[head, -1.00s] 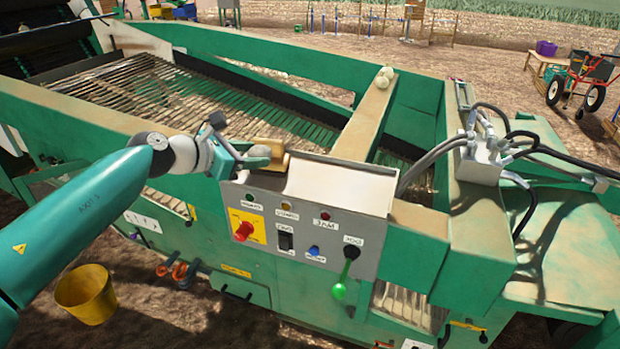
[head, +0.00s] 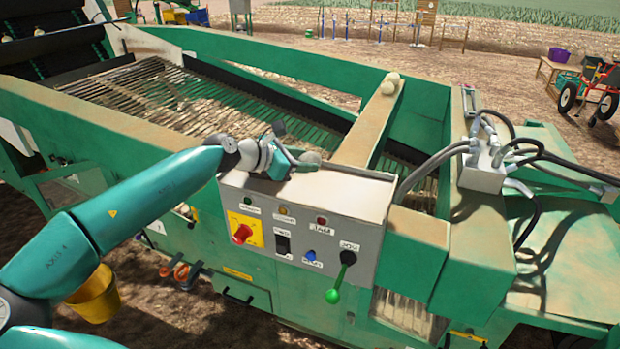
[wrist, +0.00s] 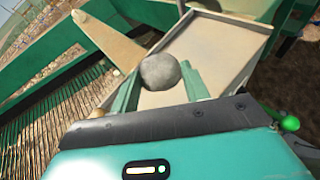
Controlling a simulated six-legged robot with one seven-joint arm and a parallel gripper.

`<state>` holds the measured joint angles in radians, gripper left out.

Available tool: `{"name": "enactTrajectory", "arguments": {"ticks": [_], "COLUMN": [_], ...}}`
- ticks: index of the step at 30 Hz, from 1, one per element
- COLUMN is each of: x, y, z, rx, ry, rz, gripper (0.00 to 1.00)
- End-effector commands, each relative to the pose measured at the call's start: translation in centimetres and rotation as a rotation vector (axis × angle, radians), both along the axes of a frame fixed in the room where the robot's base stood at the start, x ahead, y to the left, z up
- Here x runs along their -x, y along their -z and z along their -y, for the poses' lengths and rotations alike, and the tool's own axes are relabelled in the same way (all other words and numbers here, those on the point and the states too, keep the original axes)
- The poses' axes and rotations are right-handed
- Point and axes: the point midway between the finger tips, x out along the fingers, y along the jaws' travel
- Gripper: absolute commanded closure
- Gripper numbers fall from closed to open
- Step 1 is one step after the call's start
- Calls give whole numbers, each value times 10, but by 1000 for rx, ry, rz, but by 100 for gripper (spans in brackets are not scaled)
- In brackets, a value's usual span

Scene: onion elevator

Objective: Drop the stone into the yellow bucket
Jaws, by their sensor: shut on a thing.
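A round grey stone (wrist: 160,71) is held between the two green fingers of my gripper (wrist: 160,84) in the wrist view. In the head view, my gripper (head: 304,163) is above the top left part of the grey control panel, with the stone (head: 311,158) showing at its tip. The yellow bucket (head: 97,297) stands on the ground at the lower left, left of the machine. My arm covers part of its rim, and the inside is hidden. The stone is far to the right of the bucket and higher.
The green machine has a slatted conveyor (head: 165,95) behind my arm. The grey control panel (head: 300,225) carries a red knob (head: 242,234) and a green-tipped lever (head: 333,295). Black hoses (head: 545,150) are at the right.

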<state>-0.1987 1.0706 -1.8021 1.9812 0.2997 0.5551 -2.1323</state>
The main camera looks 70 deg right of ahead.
Motion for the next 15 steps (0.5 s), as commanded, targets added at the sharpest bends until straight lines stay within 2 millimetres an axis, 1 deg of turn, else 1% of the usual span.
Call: {"name": "enactTrajectory", "arguments": {"ticks": [1, 3, 6, 11, 15], "x": [4, 6, 9, 12, 11], "y": [9, 19, 28, 41, 63], "z": [8, 16, 23, 33, 34], "rx": [1, 2, 2, 1, 1], "ry": [4, 3, 0, 0, -4], "rz": [-4, -3, -3, -2, -3], "gripper": [87, 87, 87, 87, 87]}}
